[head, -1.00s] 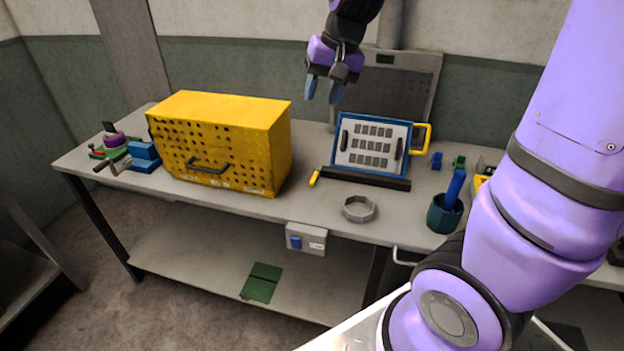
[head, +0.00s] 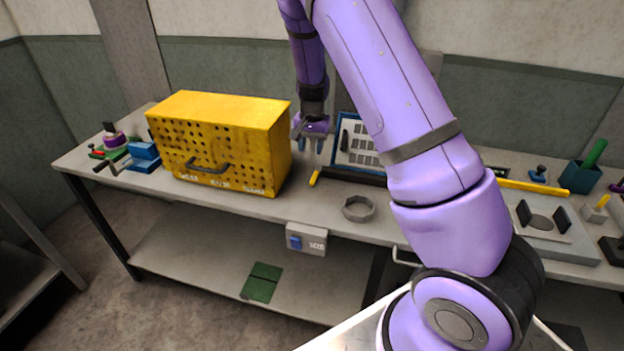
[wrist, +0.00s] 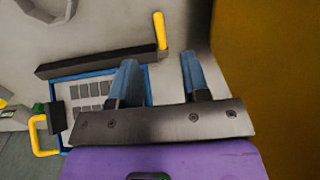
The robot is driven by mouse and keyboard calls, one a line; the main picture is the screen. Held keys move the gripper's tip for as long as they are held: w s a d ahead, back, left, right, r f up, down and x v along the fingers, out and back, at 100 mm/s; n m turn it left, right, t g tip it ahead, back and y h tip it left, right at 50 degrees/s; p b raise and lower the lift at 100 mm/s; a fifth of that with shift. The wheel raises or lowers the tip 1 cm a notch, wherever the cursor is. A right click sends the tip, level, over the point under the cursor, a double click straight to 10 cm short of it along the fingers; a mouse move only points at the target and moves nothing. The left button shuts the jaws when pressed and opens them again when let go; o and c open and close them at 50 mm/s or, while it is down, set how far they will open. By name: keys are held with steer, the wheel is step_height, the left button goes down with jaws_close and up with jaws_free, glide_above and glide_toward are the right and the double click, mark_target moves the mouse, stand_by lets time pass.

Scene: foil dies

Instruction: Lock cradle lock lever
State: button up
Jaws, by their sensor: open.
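A yellow lever (head: 315,177), apparently the cradle lock lever, stands at the left end of a black cradle bar (head: 352,176) on the bench. In the wrist view the lever (wrist: 160,30) sits at the right end of the black bar (wrist: 100,62). A blue-framed panel (head: 352,152) with grey cells leans behind the bar; my arm hides its right part in the head view. My gripper (head: 311,147) is open and empty, above the lever and apart from it. In the wrist view the lever lies beyond the gap between the blue fingertips (wrist: 158,62).
A yellow perforated box (head: 225,145) stands close to the left of my gripper, its side (wrist: 265,80) filling the wrist view's right. A grey ring (head: 358,209) lies in front of the bar. A yellow handle (wrist: 40,135) projects from the panel's far side. The bench front near the lever is clear.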

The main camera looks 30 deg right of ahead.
mark_target(312, 181)
steer(key=f, duration=1.3)
steer(key=shift+w+d+f, duration=0.15)
steer(key=shift+w+d, duration=0.25)
steer(key=shift+c, duration=0.2)
jaws_close()
